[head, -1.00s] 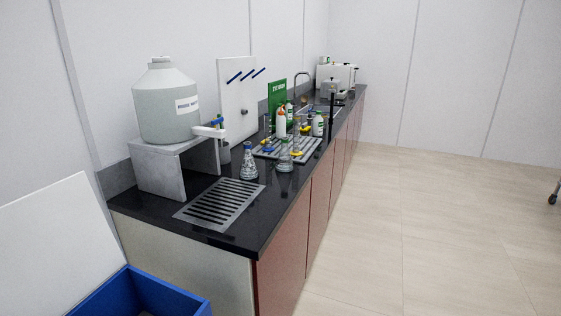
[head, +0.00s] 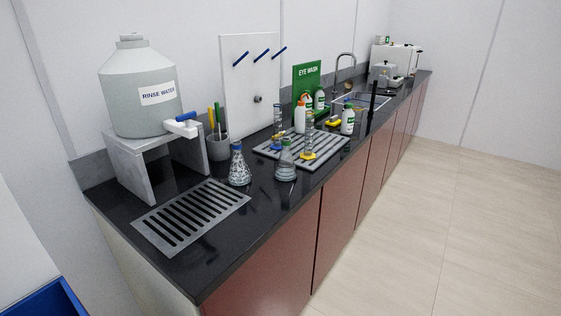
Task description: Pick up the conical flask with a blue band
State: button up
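A conical flask with a blue band (head: 239,168) at its neck stands upright on the black counter (head: 265,216), just beyond the slotted metal drain grate. A second flask (head: 286,167) stands to its right, with a greenish band at its neck and grey contents. The two flasks are apart. My gripper is not in the head view, so I cannot see its state.
A rinse water tank (head: 145,90) sits on a grey stand (head: 133,162) at the left. The drain grate (head: 192,216) is in front. A grey rack (head: 320,157) with cylinders and bottles stands behind the flasks. A blue bin (head: 45,302) is at lower left. Floor at right is clear.

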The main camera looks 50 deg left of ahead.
aim_at(240, 174)
jog(key=u, duration=0.05)
jog(key=i, duration=0.7)
jog(key=u, duration=3.25)
jog(key=i, duration=1)
jog(key=z, duration=0.15)
jog(key=k, duration=0.7)
jog(key=u, duration=0.05)
